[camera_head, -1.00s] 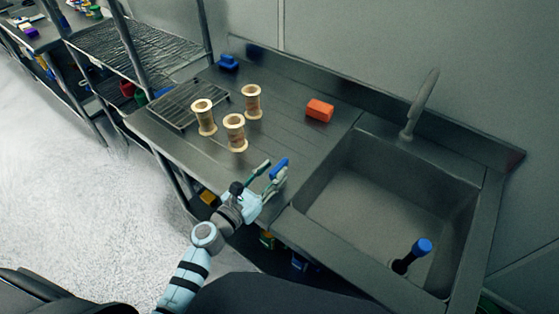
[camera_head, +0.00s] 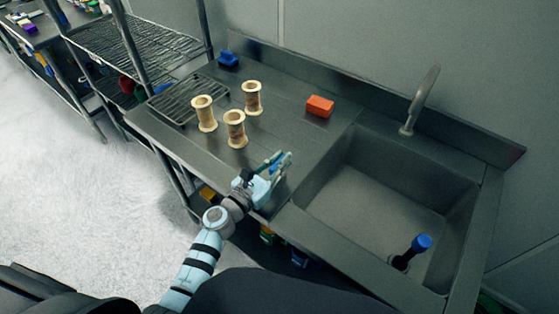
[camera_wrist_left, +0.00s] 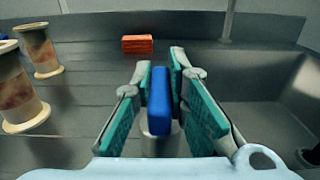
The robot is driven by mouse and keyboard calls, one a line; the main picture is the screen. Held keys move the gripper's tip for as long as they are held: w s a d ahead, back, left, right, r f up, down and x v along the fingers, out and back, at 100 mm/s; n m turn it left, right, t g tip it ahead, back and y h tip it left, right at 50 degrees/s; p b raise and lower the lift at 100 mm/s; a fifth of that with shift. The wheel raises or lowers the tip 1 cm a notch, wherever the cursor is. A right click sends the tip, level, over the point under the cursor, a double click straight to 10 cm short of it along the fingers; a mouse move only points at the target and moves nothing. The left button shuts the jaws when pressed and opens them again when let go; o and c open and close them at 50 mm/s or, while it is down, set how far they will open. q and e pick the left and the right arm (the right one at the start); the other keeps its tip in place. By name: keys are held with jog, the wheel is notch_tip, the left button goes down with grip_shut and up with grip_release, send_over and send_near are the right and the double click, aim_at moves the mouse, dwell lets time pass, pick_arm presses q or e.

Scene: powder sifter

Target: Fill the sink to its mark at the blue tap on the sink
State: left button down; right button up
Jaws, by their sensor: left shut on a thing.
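The sink (camera_head: 345,178) is a grey metal basin set in the right part of the counter. A curved grey spout (camera_head: 421,98) rises behind it. I make out no stream, water surface or mark. The blue tap (camera_wrist_left: 160,98) is a blue handle on a short grey round post, left of the basin near the counter's front edge. My left gripper (camera_head: 277,164) is shut on the blue tap, its green-padded fingers on either side; they partly hide the tap in the head view. My right gripper is not in view.
A dark post with a blue cap (camera_head: 421,243) stands tilted in the basin. Three tan spools (camera_head: 236,130) stand on the counter by a wire rack (camera_head: 177,101). An orange block (camera_head: 320,106) and a blue object (camera_head: 229,59) lie farther back.

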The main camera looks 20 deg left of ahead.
pick_arm(q)
jog(key=shift+m+h, duration=0.3)
jog(key=shift+h, duration=0.1)
jog(key=m+g+h+b, duration=0.1)
jog(key=h, duration=0.1)
jog(key=m+g+h+b, duration=0.1)
jog(key=m+g+h, duration=0.1)
jog(key=shift+a+f+b, duration=0.1)
jog(key=shift+f+b, duration=0.1)
jog(key=shift+b, duration=0.2)
jog(key=m+g+h+b, duration=0.2)
jog(key=m+g+b, duration=0.1)
jog(key=b, duration=0.3)
jog(key=m+g+h+b, duration=0.2)
jog(key=m+g+b, duration=0.2)
jog(key=g+b, duration=0.2)
jog(key=m+g+h+b, duration=0.2)
jog(key=m+g+b, duration=0.1)
jog(key=g+b, duration=0.2)
jog(key=shift+f+b, duration=0.1)
jog(key=shift+b, duration=0.45)
jog(key=shift+m+g+b, duration=0.5)
jog(key=shift+g+b, duration=0.05)
jog(key=shift+g, duration=0.05)
jog(key=shift+r, duration=0.2)
jog(key=c, duration=1.6)
grip_release()
jog(key=shift+r, duration=0.1)
